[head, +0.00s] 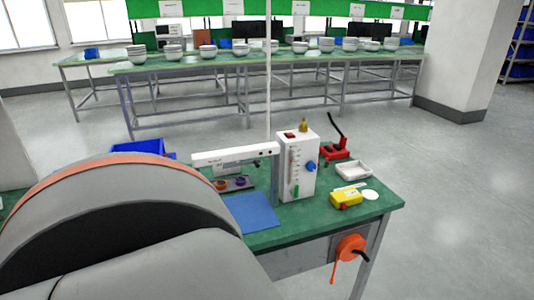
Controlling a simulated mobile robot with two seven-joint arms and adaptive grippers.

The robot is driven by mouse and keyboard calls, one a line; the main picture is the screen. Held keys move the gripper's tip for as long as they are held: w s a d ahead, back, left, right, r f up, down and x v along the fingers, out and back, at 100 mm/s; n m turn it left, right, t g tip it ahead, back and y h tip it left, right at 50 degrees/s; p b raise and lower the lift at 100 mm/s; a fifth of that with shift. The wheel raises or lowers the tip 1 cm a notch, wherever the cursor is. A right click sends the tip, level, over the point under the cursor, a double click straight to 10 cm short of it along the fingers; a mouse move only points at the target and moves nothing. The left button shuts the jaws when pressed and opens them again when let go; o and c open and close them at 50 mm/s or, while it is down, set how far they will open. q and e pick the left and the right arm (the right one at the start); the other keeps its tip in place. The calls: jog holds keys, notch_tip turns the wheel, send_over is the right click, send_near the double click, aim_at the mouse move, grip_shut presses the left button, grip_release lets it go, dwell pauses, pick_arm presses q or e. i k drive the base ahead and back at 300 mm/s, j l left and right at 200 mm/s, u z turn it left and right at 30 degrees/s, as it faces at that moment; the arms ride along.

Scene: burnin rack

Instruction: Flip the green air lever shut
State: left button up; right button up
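A white box-shaped unit (299,168) stands on the green bench top. It has a blue knob (311,166) on its side, a red switch (289,135) and a brass fitting (303,126) on top, and a scale on its front. No green lever can be made out clearly elsewhere. Neither of my grippers is in view. A large grey, orange-banded part, likely mine, fills the lower left and hides part of the bench.
To the right are a red clamp (336,150), a white tray (353,171) and a yellow device (345,200). An orange wheel (350,247) hangs below the bench edge. Floor at right is clear.

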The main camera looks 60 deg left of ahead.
aim_at(295, 194)
jog(key=j+u, duration=0.1)
jog(key=u, duration=1.4)
